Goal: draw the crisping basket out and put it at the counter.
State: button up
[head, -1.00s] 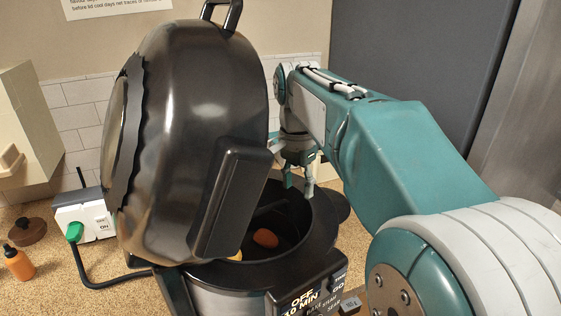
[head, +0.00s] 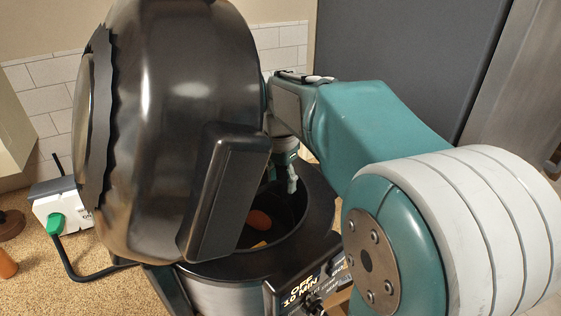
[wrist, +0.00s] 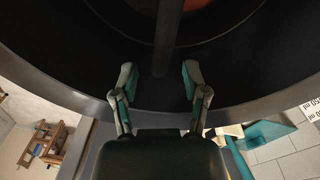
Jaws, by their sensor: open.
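The cooker (head: 225,290) stands on the counter (head: 55,292) with its domed dark lid (head: 160,100) raised. The crisping basket is dark and sits deep inside; in the head view I cannot separate its wall from the pot's. A dark bar (wrist: 165,40), which looks like its handle, shows in the wrist view. My gripper (wrist: 160,78) is open, one finger on each side of the bar's near end, with no visible contact. In the head view my gripper (head: 284,180) is at the pot's mouth, partly hidden by the lid and arm.
An orange food piece (head: 259,219) and a yellow piece (head: 260,245) lie inside the cooker. At left are a white socket box (head: 60,212) with a green plug and black cord, and an orange bottle (head: 5,264). Counter at lower left is mostly clear.

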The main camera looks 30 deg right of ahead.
aim_at(282, 201)
jog(key=shift+f, duration=1.85)
grip_shut()
jog(key=shift+r, duration=0.65)
notch_tip(282, 201, up, 16)
dwell(1.5)
